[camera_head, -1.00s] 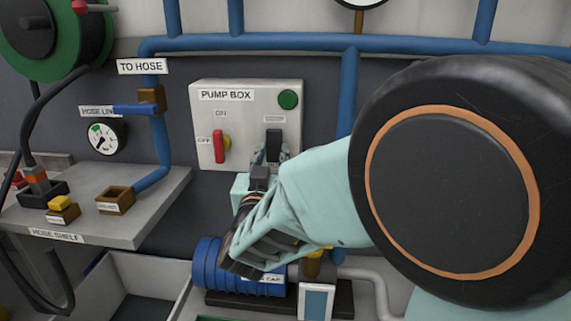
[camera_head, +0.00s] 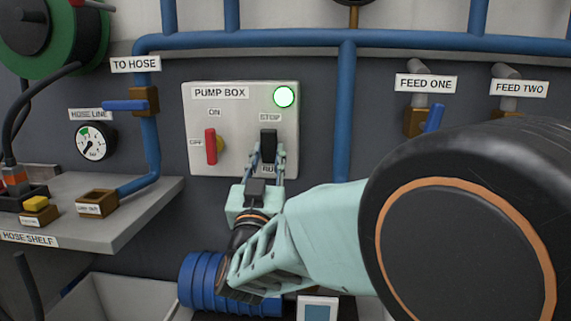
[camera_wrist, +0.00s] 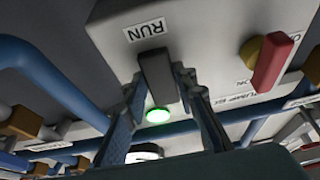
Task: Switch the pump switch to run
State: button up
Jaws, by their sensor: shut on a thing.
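The pump box (camera_head: 229,125) is a pale grey panel on the dark wall in the head view. On its right side is the black pump switch (camera_head: 268,143), with STOP above it and RUN at its lower end. My gripper (camera_head: 267,154) is shut on the black switch, one finger on each side. In the wrist view the picture is turned over: the switch (camera_wrist: 157,80) stands between my fingers (camera_wrist: 160,84), beside the RUN label (camera_wrist: 145,30). The green lamp (camera_head: 284,97) is lit; it glows in the wrist view too (camera_wrist: 158,115).
A red handle (camera_head: 210,146) stands upright left of the switch, on the same box. Blue pipes (camera_head: 345,110) run above and right of the box. The hose shelf (camera_head: 120,215) juts out at left. FEED ONE and FEED TWO valves are at right.

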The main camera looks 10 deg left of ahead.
jog(key=shift+r, duration=0.1)
jog(key=o, duration=1.1)
jog(key=v, duration=1.2)
